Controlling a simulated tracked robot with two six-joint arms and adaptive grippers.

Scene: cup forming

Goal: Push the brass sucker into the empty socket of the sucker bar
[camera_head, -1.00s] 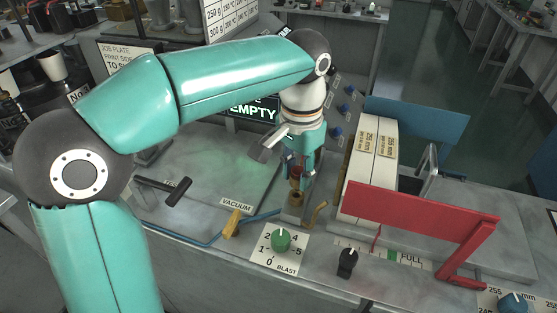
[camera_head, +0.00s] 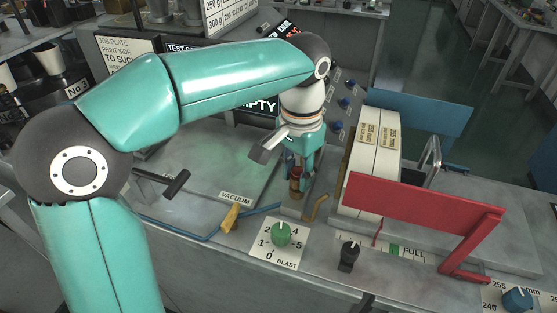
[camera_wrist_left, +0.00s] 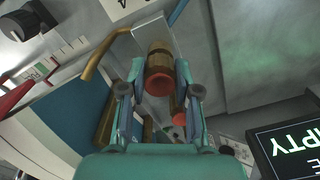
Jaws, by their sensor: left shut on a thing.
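The brass sucker (camera_head: 296,184) is upright between the fingers of my left gripper (camera_head: 298,168), which is shut on it. In the left wrist view the sucker (camera_wrist_left: 160,57) shows a brass body and a red lip, pinched between the two fingertips (camera_wrist_left: 161,82). The grey sucker bar (camera_head: 292,212) lies under the gripper; it also shows in the left wrist view (camera_wrist_left: 148,32). The sucker's lower end meets the bar in the picture, but its fit in the socket is hidden. My right gripper is not in view.
A bent brass pipe (camera_head: 318,207) stands close right of the bar. Right are a white stack (camera_head: 366,165) and a red guard (camera_head: 425,212). In front are a green blast knob (camera_head: 281,233) and a black knob (camera_head: 349,255).

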